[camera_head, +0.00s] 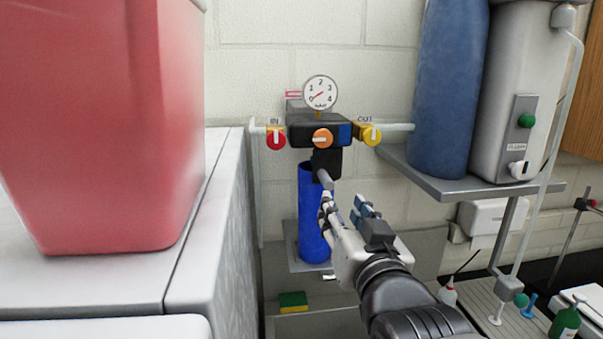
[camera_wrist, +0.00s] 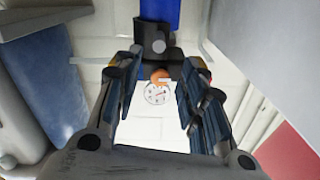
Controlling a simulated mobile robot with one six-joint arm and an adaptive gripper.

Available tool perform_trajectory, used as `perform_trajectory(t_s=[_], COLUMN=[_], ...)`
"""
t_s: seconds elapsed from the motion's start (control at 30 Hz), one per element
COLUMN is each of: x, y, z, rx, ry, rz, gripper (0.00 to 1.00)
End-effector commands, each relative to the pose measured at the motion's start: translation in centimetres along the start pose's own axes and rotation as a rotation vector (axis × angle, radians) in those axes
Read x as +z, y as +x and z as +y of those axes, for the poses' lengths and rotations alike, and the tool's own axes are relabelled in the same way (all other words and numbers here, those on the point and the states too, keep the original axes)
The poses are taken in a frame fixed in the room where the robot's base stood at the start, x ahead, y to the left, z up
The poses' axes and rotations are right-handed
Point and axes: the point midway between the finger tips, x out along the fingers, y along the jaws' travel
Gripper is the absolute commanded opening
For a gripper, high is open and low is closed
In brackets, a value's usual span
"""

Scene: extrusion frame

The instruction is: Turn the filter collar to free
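The filter has a tall blue bowl (camera_head: 311,205) hanging under a black head (camera_head: 301,133). A black collar (camera_head: 327,161) joins them, with a grey stub handle (camera_head: 325,179) pointing toward me and down to the right. My gripper (camera_head: 345,208) is open in front of the bowl, just below and right of the handle. In the wrist view, which is upside down, the stub's round end (camera_wrist: 158,47) shows between the open fingers (camera_wrist: 162,62). Nothing is held. I cannot tell whether a finger touches the stub.
A red IN valve (camera_head: 276,140), orange knob (camera_head: 323,138) and yellow OUT valve (camera_head: 372,135) line the head. A gauge (camera_head: 320,92) stands above, its needle near 0. A shelf (camera_head: 455,187) with a blue tank (camera_head: 446,90) is right; a red container (camera_head: 105,120) is left.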

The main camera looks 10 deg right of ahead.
Motion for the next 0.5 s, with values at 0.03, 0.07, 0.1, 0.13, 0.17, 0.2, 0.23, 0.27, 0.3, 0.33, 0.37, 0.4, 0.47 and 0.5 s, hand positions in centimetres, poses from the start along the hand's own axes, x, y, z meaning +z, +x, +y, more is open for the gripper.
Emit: perform_trajectory(t_s=[0.03,0.07,0.1,0.13,0.17,0.2,0.23,0.27,0.3,0.33,0.37,0.4,0.47,0.5], x=[0.2,0.2,0.2,0.2,0.2,0.2,0.1,0.1,0.1,0.2,0.1,0.1,0.1,0.1], y=[1.0,1.5,2.3,2.9,3.5,4.2,4.9,5.5,6.3,6.9,7.5,8.3,9.6,10.4], z=[0.1,0.0,0.0,0.0,0.0,0.1,0.0,0.0,0.0,0.1,0.0,0.0,0.0,0.0], rx=[0.001,0.001,0.001,0.001,0.001,0.001,0.001,0.001,0.001,0.002,0.001,0.001,0.001,0.001], ry=[0.0,0.0,-0.001,-0.001,-0.001,-0.001,-0.001,-0.001,-0.001,-0.001,-0.001,-0.001,-0.001,-0.001], rz=[-0.006,-0.006,-0.006,-0.006,-0.006,-0.007,-0.006,-0.005,-0.005,-0.007,-0.005,-0.005,-0.005,-0.005], gripper=[0.38,0.38,0.38,0.38,0.38,0.38,0.38,0.38,0.38,0.38,0.38,0.38,0.38,0.38])
